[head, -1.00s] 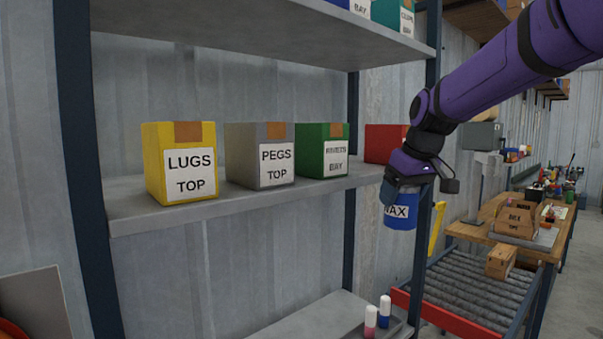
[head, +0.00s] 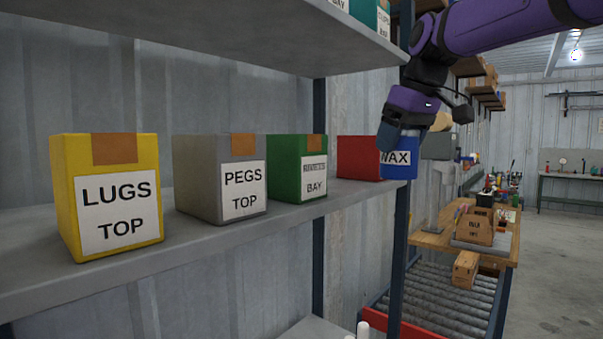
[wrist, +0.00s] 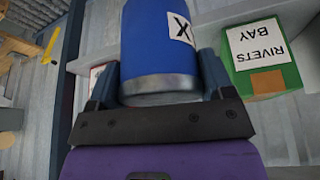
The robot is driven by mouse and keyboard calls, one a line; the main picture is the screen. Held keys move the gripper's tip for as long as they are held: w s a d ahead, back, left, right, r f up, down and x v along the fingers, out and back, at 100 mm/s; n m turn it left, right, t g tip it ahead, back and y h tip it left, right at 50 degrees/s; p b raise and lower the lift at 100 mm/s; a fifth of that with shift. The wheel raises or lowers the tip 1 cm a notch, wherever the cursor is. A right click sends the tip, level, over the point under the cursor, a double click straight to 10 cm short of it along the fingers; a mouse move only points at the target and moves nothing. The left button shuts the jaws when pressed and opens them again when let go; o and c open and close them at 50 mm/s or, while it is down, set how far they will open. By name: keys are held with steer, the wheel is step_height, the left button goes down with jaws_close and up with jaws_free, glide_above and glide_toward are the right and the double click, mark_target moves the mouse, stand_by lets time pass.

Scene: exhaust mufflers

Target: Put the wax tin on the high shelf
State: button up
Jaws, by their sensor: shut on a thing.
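The wax tin (head: 399,168) is blue with a white label reading WAX. My gripper (head: 402,140) is shut on it from above and holds it upright in the air, at the right end of the middle shelf (head: 215,232), near the shelf's post. In the wrist view the tin (wrist: 158,50) sits between the two fingers of my gripper (wrist: 160,85), its label partly cut off.
On the middle shelf stand a yellow LUGS box (head: 105,195), a grey PEGS box (head: 222,180), a green RIVETS box (head: 297,168) and a red box (head: 357,158). Box bottoms show on the higher shelf (head: 370,15). A roller conveyor (head: 430,305) and workbench (head: 430,238) are at right.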

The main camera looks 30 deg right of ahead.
steer(key=shift+w+a+f, duration=0.35)
steer(key=shift+w+f, duration=0.25)
steer(key=shift+w, duration=2.1)
steer(key=shift+w+a+f, duration=0.3)
steer(key=shift+w+f, duration=0.3)
steer(key=shift+w, duration=2.1)
steer(key=shift+w+a+f, duration=0.35)
steer(key=shift+w+f, duration=0.25)
steer(key=shift+w, duration=2.1)
steer(key=shift+f, duration=0.15)
steer(key=o, duration=1.1)
steer(key=shift+s+r, duration=0.1)
steer(key=shift+r, duration=0.35)
steer(key=s, duration=0.4)
steer(key=s+d+r, duration=0.1)
steer(key=s, duration=0.3)
steer(key=s+r, duration=0.1)
steer(key=s, duration=0.4)
steer(key=shift+d, duration=0.3)
steer(key=s+a+f, duration=0.6)
steer(key=a+f, duration=0.1)
steer(key=f, duration=0.2)
steer(key=s+a+f+m, duration=0.1)
steer(key=s+a+f, duration=0.6)
steer(key=f, duration=0.2)
steer(key=shift+s+a+f+t+h, duration=0.2)
steer(key=shift+a+f+t+h, duration=0.1)
steer(key=shift+a+t, duration=0.1)
